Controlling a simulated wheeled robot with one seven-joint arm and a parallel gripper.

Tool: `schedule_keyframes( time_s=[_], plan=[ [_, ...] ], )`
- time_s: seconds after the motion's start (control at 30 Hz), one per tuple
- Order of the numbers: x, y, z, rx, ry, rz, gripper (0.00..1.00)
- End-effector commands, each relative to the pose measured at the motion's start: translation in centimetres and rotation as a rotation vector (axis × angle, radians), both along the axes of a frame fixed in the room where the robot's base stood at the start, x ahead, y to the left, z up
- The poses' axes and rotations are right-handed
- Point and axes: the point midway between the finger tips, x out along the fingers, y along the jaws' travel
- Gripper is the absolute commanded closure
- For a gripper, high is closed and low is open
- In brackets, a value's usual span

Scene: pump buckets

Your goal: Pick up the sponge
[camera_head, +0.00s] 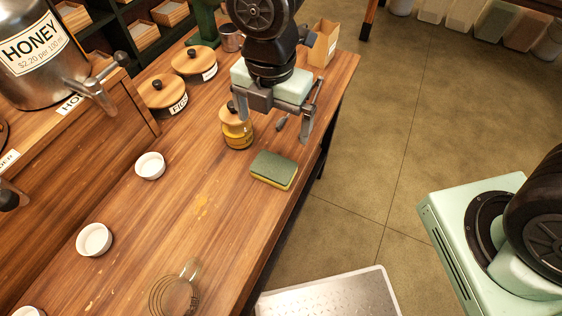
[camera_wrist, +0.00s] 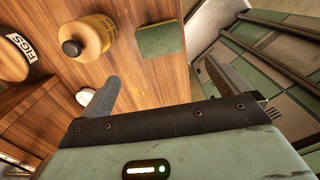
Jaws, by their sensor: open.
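The sponge (camera_head: 273,169), green on top with a yellow underside, lies flat near the right edge of the wooden counter in the head view. In the wrist view the sponge (camera_wrist: 160,39) shows as a green square beyond my fingers, by the counter's edge. My gripper (camera_head: 271,136) is open and empty, above the counter and farther back than the sponge in the head view. In the wrist view its two fingers (camera_wrist: 160,82) are spread wide, with bare wood between them. The gripper does not touch the sponge.
Two round wooden lids (camera_head: 162,92) and a cardboard box (camera_head: 323,42) are farther back. White bowls (camera_head: 150,166) and a clear glass (camera_head: 176,296) are on the left and front.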

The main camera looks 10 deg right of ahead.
Motion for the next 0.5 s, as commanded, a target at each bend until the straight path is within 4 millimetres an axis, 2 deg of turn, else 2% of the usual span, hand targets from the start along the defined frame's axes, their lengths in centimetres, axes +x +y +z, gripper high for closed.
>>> schedule_keyframes(
  time_s=[0.03, 0.3, 0.5],
  plan=[
    [-0.2, 0.0, -1.3, -0.005, 0.005, 0.002, 0.0],
    [-0.2, 0.0, -6.9, -0.004, 0.004, 0.001, 0.0],
    [-0.1, 0.0, -9.6, -0.002, 0.002, -0.001, 0.0]
  ],
)
